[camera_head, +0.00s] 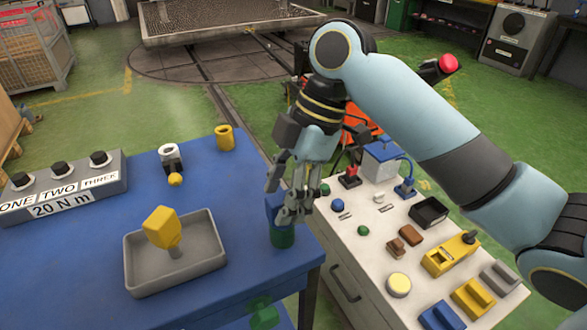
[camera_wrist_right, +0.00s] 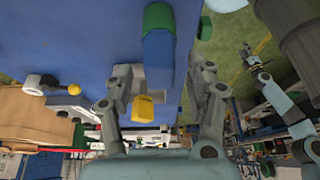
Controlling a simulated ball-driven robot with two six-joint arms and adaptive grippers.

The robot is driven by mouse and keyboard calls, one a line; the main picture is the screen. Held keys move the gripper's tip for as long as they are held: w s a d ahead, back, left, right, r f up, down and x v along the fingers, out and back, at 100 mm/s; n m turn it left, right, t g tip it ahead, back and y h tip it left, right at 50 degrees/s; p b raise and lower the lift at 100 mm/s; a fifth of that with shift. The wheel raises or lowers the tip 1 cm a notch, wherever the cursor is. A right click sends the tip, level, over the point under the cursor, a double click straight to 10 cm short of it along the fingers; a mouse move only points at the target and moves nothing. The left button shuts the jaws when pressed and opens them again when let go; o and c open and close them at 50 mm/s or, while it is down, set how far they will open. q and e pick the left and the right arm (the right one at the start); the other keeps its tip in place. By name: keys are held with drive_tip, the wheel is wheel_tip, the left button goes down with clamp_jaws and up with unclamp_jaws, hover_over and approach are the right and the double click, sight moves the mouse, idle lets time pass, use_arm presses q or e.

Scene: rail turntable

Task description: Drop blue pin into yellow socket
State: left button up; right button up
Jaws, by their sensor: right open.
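The blue pin (camera_head: 274,208) stands in a green socket (camera_head: 282,237) at the right edge of the blue table; both also show in the right wrist view, the pin (camera_wrist_right: 158,62) and the socket (camera_wrist_right: 158,17). My right gripper (camera_head: 281,192) is open at the pin's upper part. In the right wrist view its fingers (camera_wrist_right: 163,82) lie on both sides of the pin, apart from it. Fingers partly hide the pin in the head view. The yellow socket (camera_head: 225,138) stands farther back on the table, its top hollow. My left gripper is out of view.
A grey tray (camera_head: 140,278) with a yellow-headed piece (camera_head: 162,228) stands on the table. A white cylinder (camera_head: 172,158) with a yellow ball (camera_head: 175,180) stands left of the yellow socket. A white cart (camera_head: 340,235) with several parts adjoins at the right.

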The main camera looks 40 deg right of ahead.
drive_tip(key=shift+a+f, duration=0.25)
drive_tip(key=shift+f, duration=0.35)
drive_tip(key=shift+w, duration=0.1)
clamp_jaws()
